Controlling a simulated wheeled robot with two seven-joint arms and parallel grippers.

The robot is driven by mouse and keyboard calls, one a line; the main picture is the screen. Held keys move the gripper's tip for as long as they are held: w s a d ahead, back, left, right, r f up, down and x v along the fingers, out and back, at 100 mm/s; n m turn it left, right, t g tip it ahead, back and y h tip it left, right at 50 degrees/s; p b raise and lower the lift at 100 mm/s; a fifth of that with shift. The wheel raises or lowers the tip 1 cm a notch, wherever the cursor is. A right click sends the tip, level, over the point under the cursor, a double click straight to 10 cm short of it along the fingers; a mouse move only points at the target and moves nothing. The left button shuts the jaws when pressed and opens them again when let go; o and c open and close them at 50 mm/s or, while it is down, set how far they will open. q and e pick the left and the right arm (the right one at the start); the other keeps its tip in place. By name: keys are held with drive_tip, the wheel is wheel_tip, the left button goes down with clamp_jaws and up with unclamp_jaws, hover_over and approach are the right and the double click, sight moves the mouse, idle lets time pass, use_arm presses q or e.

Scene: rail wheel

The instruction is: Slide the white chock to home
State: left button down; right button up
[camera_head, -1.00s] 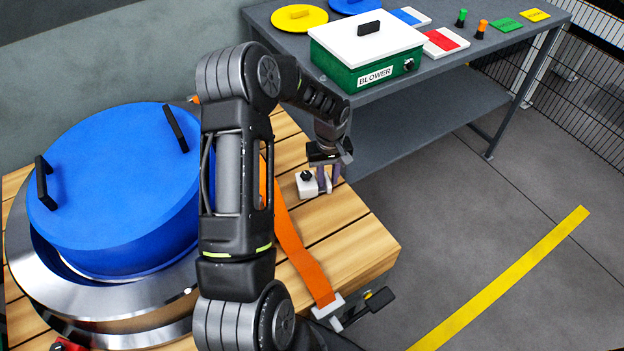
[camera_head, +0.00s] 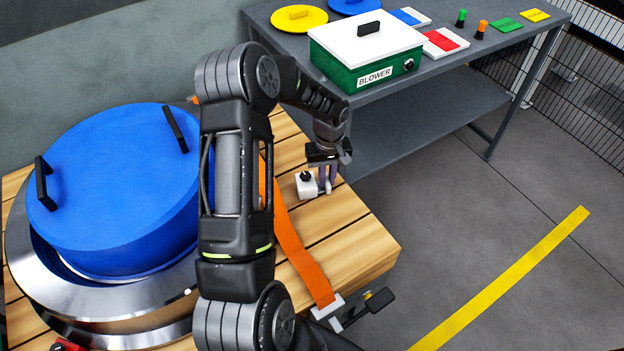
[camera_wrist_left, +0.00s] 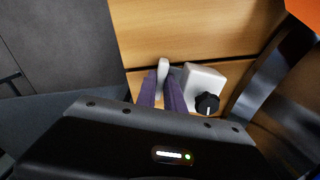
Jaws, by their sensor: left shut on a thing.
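The white chock (camera_head: 306,188) sits on the wooden pallet, near its right edge, with a black knob on top. In the left wrist view the chock (camera_wrist_left: 201,86) lies just right of the fingers, with a white upright tab (camera_wrist_left: 162,72) beside it. My left gripper (camera_head: 326,186) points down at the chock's right side. In the left wrist view its purple fingers (camera_wrist_left: 162,88) are shut on the tab. My right gripper is not in view.
The wooden pallet (camera_head: 345,225) carries a large steel wheel (camera_head: 60,262) with a blue cover (camera_head: 120,190). An orange strap (camera_head: 300,253) runs over the pallet left of the chock. A grey bench (camera_head: 390,85) holds a green blower box (camera_head: 365,70). Floor to the right is clear.

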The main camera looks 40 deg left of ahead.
sight(311, 180)
use_arm(q)
drive_tip(key=shift+s+a, duration=0.6)
drive_tip(key=shift+s, duration=0.2)
drive_tip(key=shift+s+a, duration=0.6)
drive_tip(key=shift+s, duration=0.2)
drive_tip(key=shift+s+a, duration=0.1)
drive_tip(key=shift+s, duration=0.05)
drive_tip(key=shift+s+a, duration=0.15)
drive_tip(key=shift+s, duration=0.05)
drive_tip(key=c, duration=1.2)
unclamp_jaws()
drive_tip(key=shift+c, duration=0.2)
drive_tip(key=shift+r, duration=0.15)
drive_tip(key=shift+r+p, duration=1.6)
drive_tip(key=shift+r, duration=1.25)
